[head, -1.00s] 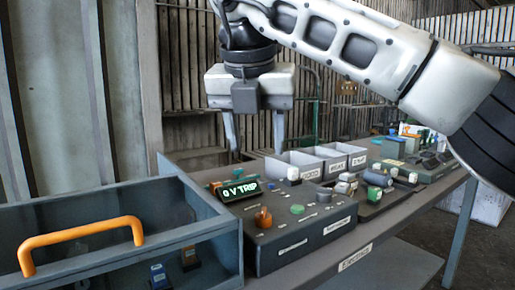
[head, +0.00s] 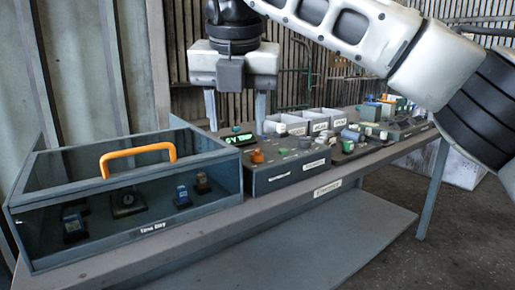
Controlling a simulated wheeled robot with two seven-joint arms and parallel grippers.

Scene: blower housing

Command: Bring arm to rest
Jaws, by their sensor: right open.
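My right gripper (head: 236,108) hangs with its two fingers pointing down, open and empty. It is above and behind the control box (head: 275,176), which has a green lit display (head: 239,138) and an orange knob (head: 257,156). Its fingertips end near the display in the picture, and I see nothing between them. My right arm (head: 345,30) reaches in from the upper right. My left gripper is not in view.
A clear-topped case (head: 190,215) with an orange handle (head: 137,157) stands on the bench at the left, with several small devices inside. Grey bins (head: 320,125) and small parts fill the bench's far right. A lower shelf (head: 330,235) is bare.

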